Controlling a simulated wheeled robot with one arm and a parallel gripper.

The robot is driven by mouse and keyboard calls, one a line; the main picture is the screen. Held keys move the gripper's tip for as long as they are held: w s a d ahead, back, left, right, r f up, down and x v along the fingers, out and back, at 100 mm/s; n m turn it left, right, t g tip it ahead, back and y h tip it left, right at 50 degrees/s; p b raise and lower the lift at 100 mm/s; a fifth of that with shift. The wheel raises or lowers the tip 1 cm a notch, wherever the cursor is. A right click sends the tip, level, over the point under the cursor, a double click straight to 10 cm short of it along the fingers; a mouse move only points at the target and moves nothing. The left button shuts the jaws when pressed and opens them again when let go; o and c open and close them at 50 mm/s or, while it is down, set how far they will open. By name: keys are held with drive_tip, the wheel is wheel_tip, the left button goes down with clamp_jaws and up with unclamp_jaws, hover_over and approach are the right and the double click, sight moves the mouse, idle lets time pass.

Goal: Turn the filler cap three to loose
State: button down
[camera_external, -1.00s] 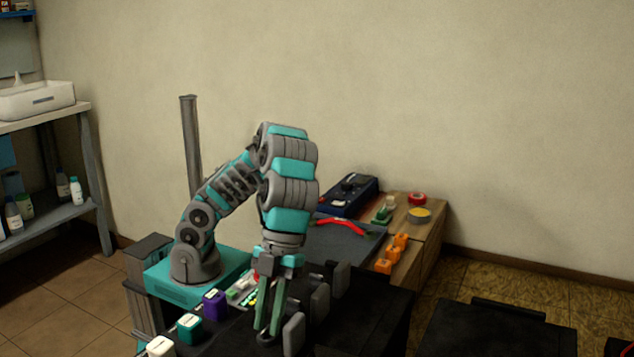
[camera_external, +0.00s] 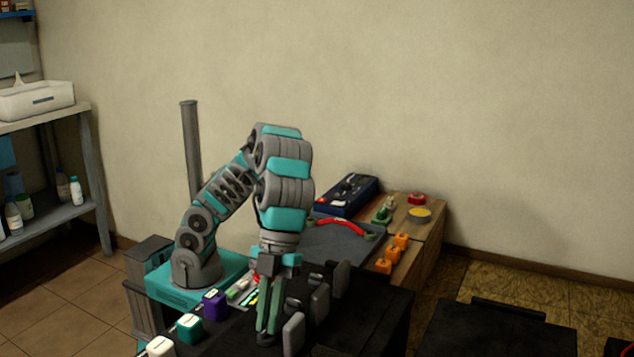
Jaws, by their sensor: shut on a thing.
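My gripper (camera_external: 268,332) points straight down over the dark battery top (camera_external: 375,315), with its two green fingers seen nearly edge-on, one beside the other. It is shut on a filler cap at the battery top. The cap is almost wholly hidden by the fingertips, and I cannot read its number or how far it is turned. Several grey upright rounded pieces stand in a row just to the right of the fingers, the nearest one (camera_external: 293,334) close beside the fingertips.
White (camera_external: 160,347), green (camera_external: 190,329) and purple (camera_external: 214,305) blocks line the left edge. Behind lie a red-handled tool (camera_external: 340,224), a blue case (camera_external: 347,195), orange blocks (camera_external: 391,254) and a yellow-topped tin (camera_external: 420,212). A shelf (camera_external: 60,214) stands far left.

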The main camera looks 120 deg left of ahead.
drive_tip(key=n+b, duration=0.2)
drive_tip(key=b, duration=0.1)
drive_tip(key=shift+s+d+f+t, duration=0.15)
drive_tip(key=shift+s+f+t, duration=0.1)
drive_tip(key=shift+t, duration=0.15)
drive_tip(key=n, duration=0.2)
drive_tip(key=n+t+y, duration=0.1)
drive_tip(key=n, duration=0.1)
drive_tip(key=shift+r, duration=0.4)
drive_tip(key=n+p, duration=0.2)
drive_tip(key=n+t+y+p, duration=0.1)
drive_tip(key=n+p, duration=0.1)
drive_tip(key=n, duration=0.1)
drive_tip(key=shift+s+d+r+t+y+p, duration=0.1)
drive_tip(key=shift+s+d+t+y+p, duration=0.1)
drive_tip(key=shift+t+y+p, duration=0.15)
drive_tip(key=n, duration=0.2)
drive_tip(key=n+y+p, duration=0.1)
drive_tip(key=n, duration=0.2)
drive_tip(key=shift+d+f+t+y, duration=0.15)
drive_tip(key=shift+f+t+y, duration=0.1)
drive_tip(key=shift+t, duration=0.1)
drive_tip(key=shift+n, duration=0.4)
drive_tip(key=c, duration=0.9)
unclamp_jaws()
